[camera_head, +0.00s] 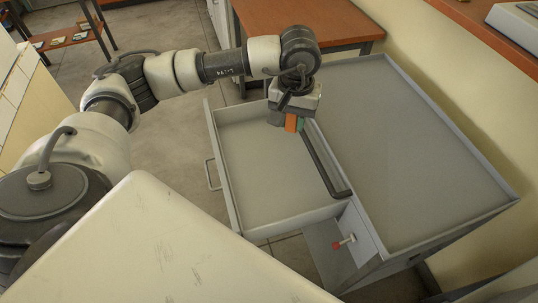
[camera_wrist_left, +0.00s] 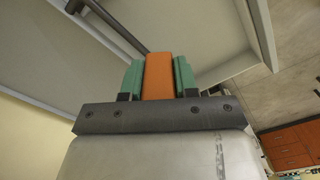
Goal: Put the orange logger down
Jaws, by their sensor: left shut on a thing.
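The orange logger (camera_wrist_left: 159,76) is a small orange block between the green finger pads of my left gripper (camera_wrist_left: 159,80) in the left wrist view. In the head view the logger (camera_head: 291,122) shows below the left gripper (camera_head: 290,124), which is shut on it. The gripper is over the open grey drawer (camera_head: 262,165), near its far right corner. I cannot tell whether the logger touches the drawer floor. The drawer looks empty. My right gripper is not in view.
A grey cabinet top (camera_head: 400,150) with a raised rim lies right of the drawer. A dark bar (camera_head: 325,162) runs along the drawer's right side. A red-tipped lever (camera_head: 343,243) is on the cabinet front. A brown-topped table (camera_head: 300,20) stands behind.

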